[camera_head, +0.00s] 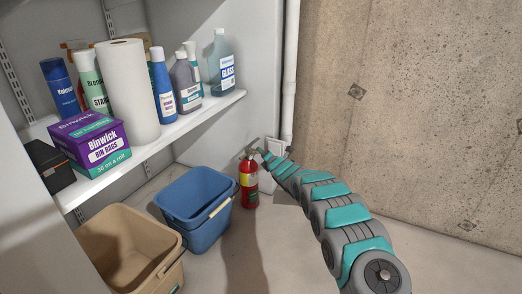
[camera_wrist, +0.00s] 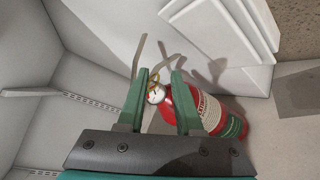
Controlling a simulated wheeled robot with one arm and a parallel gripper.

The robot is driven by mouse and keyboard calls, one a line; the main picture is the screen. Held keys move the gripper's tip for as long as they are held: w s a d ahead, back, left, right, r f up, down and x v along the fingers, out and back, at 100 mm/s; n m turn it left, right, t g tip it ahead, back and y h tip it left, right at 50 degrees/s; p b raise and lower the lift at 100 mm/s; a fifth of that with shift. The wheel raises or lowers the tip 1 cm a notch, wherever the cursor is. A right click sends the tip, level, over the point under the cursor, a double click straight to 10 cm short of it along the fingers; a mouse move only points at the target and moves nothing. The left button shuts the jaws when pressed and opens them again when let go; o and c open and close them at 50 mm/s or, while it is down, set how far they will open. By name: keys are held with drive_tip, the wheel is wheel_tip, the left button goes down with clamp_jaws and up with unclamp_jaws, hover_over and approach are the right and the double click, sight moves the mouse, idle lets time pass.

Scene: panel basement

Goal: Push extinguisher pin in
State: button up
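A red fire extinguisher (camera_head: 249,183) stands upright on the floor in the corner, right of the blue bucket. In the wrist view its red body (camera_wrist: 212,112) lies right of centre, with the round gauge (camera_wrist: 156,95) and the grey handle levers (camera_wrist: 160,55) at its top. A small yellow bit (camera_wrist: 154,76) shows by the gauge; I cannot tell whether it is the pin. My gripper (camera_wrist: 159,78) is open, its two green fingers apart and the extinguisher's head seen between them. In the head view my gripper (camera_head: 261,152) is at the extinguisher's top. Contact is unclear.
A blue bucket (camera_head: 190,203) stands close left of the extinguisher, and a tan bucket (camera_head: 125,245) is nearer. A shelf (camera_head: 170,133) with bottles, a paper roll and a box is above them. A white pipe (camera_head: 290,75) and a concrete wall (camera_head: 410,110) are behind. Floor at front is clear.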

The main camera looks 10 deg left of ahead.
drive_tip(key=shift+w+a+p, duration=0.35)
drive_tip(key=shift+w+p, duration=0.2)
drive_tip(key=shift+p, duration=0.3)
drive_tip(key=shift+w+a+r+p, duration=0.1)
drive_tip(key=shift+w+p, duration=0.1)
drive_tip(key=shift+p, duration=0.1)
drive_tip(key=shift+w+f, duration=0.1)
drive_tip(key=shift+f, duration=0.1)
